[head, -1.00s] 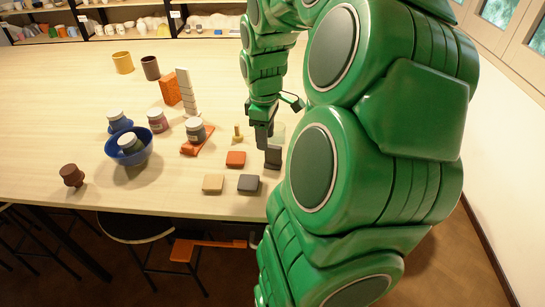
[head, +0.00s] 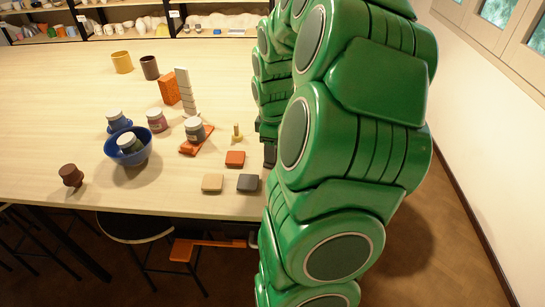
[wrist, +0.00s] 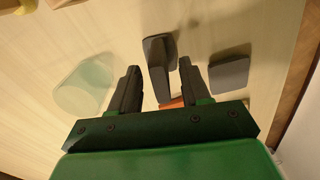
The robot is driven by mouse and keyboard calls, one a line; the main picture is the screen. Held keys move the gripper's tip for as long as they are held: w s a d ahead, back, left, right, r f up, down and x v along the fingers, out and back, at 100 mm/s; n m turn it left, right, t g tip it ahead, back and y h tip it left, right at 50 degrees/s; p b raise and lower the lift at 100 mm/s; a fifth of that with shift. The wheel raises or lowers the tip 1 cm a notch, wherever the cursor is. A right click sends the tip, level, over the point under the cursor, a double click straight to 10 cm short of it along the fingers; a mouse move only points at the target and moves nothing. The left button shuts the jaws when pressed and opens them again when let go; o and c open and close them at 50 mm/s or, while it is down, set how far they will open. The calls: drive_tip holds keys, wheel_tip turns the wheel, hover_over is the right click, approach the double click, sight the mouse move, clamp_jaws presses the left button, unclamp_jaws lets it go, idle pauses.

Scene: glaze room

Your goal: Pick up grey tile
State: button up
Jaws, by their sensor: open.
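The grey tile (head: 248,183) lies flat near the front edge of the table, right of a beige tile (head: 212,183) and in front of an orange tile (head: 235,158). In the wrist view, a flat dark grey tile (wrist: 230,72) lies right of my right finger, apart from it. My gripper (wrist: 159,66) is open. A different dark grey object (wrist: 160,58) with a raised part shows between the fingers, with no clear contact. Part of something orange (wrist: 172,102) shows below it. In the head view my arm hides most of the gripper.
A clear glass (wrist: 83,85) stands left of my fingers. A small yellowish piece (head: 237,132) stands behind the orange tile. A blue bowl (head: 128,147) and several jars stand to the left. The table's front edge is close to the tiles.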

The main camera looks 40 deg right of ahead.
drive_tip(key=shift+f, duration=0.75)
clamp_jaws()
drive_tip(key=shift+r, duration=0.15)
drive_tip(key=shift+r, duration=0.2)
wheel_tip(320, 180, up, 3)
drive_tip(key=shift+s+a+f, duration=0.1)
drive_tip(key=shift+s+a, duration=0.05)
drive_tip(key=s+a+r, duration=0.7)
drive_tip(key=s+r, duration=0.2)
drive_tip(key=s, duration=0.2)
drive_tip(key=shift+s+a+r, duration=0.2)
drive_tip(key=shift+a+r, duration=0.05)
drive_tip(key=shift+r, duration=0.05)
